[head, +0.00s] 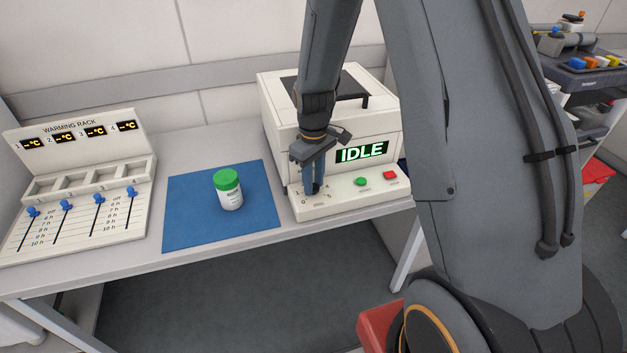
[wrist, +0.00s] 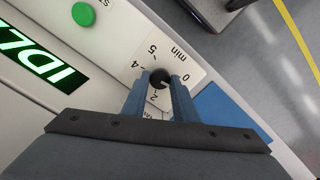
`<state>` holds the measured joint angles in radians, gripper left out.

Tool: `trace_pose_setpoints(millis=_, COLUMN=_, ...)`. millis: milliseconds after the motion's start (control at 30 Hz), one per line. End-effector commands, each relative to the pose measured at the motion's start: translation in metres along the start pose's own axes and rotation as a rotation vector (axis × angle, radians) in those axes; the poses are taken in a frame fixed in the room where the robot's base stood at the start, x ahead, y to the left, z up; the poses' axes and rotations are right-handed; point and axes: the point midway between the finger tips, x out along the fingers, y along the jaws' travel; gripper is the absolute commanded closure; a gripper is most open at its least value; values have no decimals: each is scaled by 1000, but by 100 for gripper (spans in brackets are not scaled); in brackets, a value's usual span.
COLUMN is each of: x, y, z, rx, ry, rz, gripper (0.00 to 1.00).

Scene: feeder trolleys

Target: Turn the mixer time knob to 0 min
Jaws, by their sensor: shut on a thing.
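The mixer (head: 283,135) is a white box on the table with a lit green "IDLE" display (head: 362,152). Its time knob is small, round and dark, on the front panel, and shows in the wrist view (wrist: 159,77). My gripper (head: 315,187) points down at the panel, its two blue fingers shut on the knob from either side, also in the wrist view (wrist: 160,80). Marks around the knob include 0, 2, 4, 5 and "min". A small light pointer mark shows on the knob, but I cannot tell exactly which number it points to. The fingers hide part of the dial.
A green button (head: 361,181) and a red button (head: 390,175) sit right of the knob. A white jar with a green lid (head: 228,188) stands on a blue mat (head: 185,215). A warming rack (head: 75,190) with blue sliders is at the left.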

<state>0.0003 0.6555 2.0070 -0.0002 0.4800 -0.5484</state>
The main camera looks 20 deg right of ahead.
Motion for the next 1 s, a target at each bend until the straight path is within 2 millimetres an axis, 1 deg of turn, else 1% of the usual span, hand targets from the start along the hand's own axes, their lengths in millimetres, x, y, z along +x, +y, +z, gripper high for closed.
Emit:
trace_pose_setpoints(millis=200, x=-1, y=0, z=-1, rx=-33, ry=2, rz=1, gripper=96)
trace_pose_setpoints(millis=567, x=-1, y=0, z=-1, rx=-36, ry=3, rz=1, gripper=96)
trace_pose_setpoints(millis=600, x=-1, y=0, z=-1, rx=-36, ry=3, rz=1, gripper=72)
trace_pose_setpoints(millis=667, x=-1, y=0, z=-1, rx=-35, ry=3, rz=1, gripper=62)
trace_pose_setpoints(millis=700, x=-1, y=0, z=-1, rx=-35, ry=2, rz=1, gripper=55)
trace_pose_setpoints(millis=1000, x=-1, y=0, z=0, rx=-35, ry=1, rz=1, gripper=55)
